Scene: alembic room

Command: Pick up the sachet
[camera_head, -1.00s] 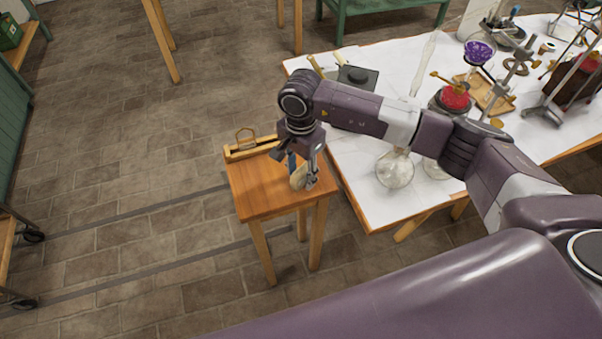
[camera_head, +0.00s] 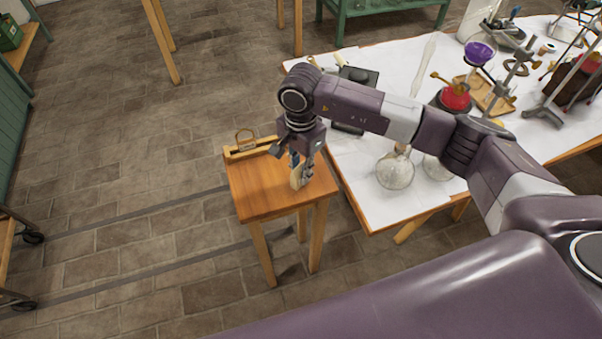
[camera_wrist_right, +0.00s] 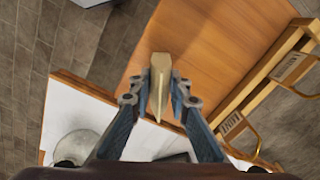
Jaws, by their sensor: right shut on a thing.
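The sachet (camera_wrist_right: 160,85) is a small tan packet. In the right wrist view it stands on edge between the fingers of my right gripper (camera_wrist_right: 160,103), which is shut on it. In the head view the sachet (camera_head: 296,177) shows as a pale patch below my right gripper (camera_head: 302,172), over the front right part of the small wooden table (camera_head: 262,190). Whether the sachet's lower edge touches the tabletop I cannot tell. My left gripper is not in view.
A wooden rack with a metal loop (camera_head: 246,146) stands along the table's back edge. To the right is a larger white-topped table (camera_head: 385,215) with round glass flasks (camera_head: 395,171), a purple funnel (camera_head: 479,52) and stands. The left half of the small table is clear.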

